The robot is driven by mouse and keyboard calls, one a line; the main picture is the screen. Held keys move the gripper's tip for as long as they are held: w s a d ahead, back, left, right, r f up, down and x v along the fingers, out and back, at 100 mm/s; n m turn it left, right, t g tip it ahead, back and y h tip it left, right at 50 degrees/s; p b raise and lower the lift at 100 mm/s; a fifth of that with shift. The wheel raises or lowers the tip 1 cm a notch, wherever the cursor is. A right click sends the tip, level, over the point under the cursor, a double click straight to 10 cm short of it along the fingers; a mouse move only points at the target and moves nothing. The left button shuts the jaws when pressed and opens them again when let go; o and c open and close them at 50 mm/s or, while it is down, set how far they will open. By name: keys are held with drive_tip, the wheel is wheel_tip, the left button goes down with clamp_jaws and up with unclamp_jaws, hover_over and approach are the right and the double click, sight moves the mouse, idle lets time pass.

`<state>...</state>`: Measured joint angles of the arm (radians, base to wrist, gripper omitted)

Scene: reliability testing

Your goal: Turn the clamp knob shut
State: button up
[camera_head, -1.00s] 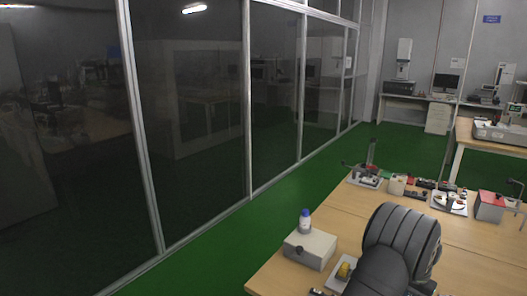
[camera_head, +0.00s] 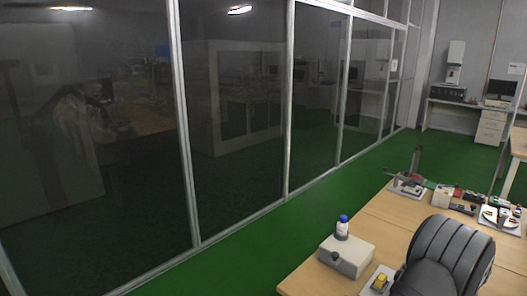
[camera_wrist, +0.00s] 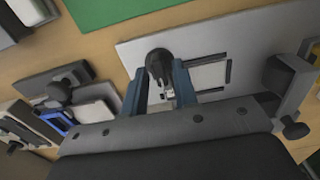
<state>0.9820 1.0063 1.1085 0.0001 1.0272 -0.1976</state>
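A black clamp knob (camera_wrist: 159,62) stands at the upper middle of the wrist view, over a light grey plate (camera_wrist: 215,35). My gripper (camera_wrist: 160,70) has two blue fingers, one on each side of this knob. The fingertips are close to its sides; whether they touch it cannot be made out. A small metal part shows below the knob between the fingers. In the head view my gripper is not visible, and the knob cannot be picked out.
Another grey clamp with a black knob (camera_wrist: 295,130) is at right in the wrist view, and dark fixtures (camera_wrist: 60,90) are at left. A green mat (camera_wrist: 120,12) lies above.

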drive_tip(key=shift+r, duration=2.25)
wheel_tip(320, 180, down, 4)
drive_tip(key=shift+f, duration=0.3)
drive_tip(key=shift+m, duration=1.3)
